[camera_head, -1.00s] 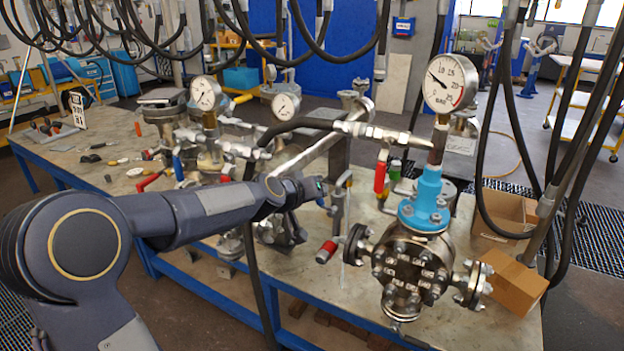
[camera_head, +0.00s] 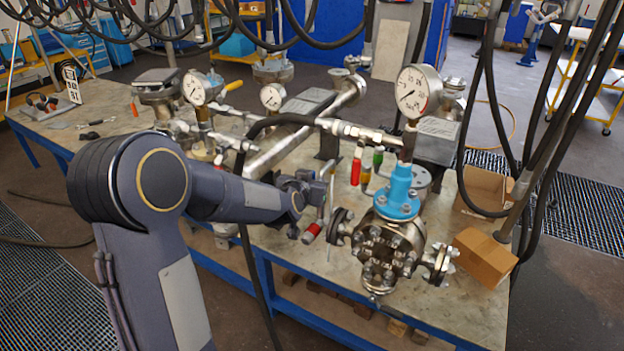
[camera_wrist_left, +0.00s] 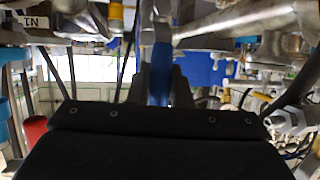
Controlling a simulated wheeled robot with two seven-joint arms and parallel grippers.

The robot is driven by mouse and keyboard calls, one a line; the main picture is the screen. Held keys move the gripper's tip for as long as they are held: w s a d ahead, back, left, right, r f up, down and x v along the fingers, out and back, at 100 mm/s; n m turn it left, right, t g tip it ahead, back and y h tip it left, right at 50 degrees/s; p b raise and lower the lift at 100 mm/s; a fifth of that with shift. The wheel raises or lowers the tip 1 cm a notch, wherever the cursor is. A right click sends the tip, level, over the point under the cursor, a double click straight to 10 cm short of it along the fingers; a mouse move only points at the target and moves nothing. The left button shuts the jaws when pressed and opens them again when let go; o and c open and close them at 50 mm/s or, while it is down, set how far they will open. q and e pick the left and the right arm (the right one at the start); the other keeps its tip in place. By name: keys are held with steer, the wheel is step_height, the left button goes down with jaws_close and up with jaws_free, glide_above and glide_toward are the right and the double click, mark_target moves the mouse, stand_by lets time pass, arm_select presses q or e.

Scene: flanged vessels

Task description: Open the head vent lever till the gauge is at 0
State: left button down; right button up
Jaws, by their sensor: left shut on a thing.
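The vessel with the blue neck (camera_head: 399,193) stands on the bench, with a large white dial gauge (camera_head: 417,91) above it. The gauge needle appears to point to the lower left, at the low end of the dial; I cannot read the exact value. My left gripper (camera_head: 322,182) is left of this vessel. In the left wrist view, a lever with a blue grip (camera_wrist_left: 160,72) runs between the fingers of my left gripper (camera_wrist_left: 161,92), which is shut on it. In the head view, the gripper and arm mostly hide this lever. My right gripper is not in view.
Red (camera_head: 356,166) and green (camera_head: 378,158) handles hang close right of my gripper. A red-ended handle (camera_head: 312,232) is just below it. A black hose (camera_head: 243,160) crosses near my arm. A cardboard box (camera_head: 485,258) sits at the bench's right edge.

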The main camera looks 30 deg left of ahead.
arm_select(q)
steer(key=shift+d+f, duration=0.1)
steer(key=shift+f, duration=0.05)
steer(key=c, duration=1.3)
jaws_free()
steer(key=v, duration=0.8)
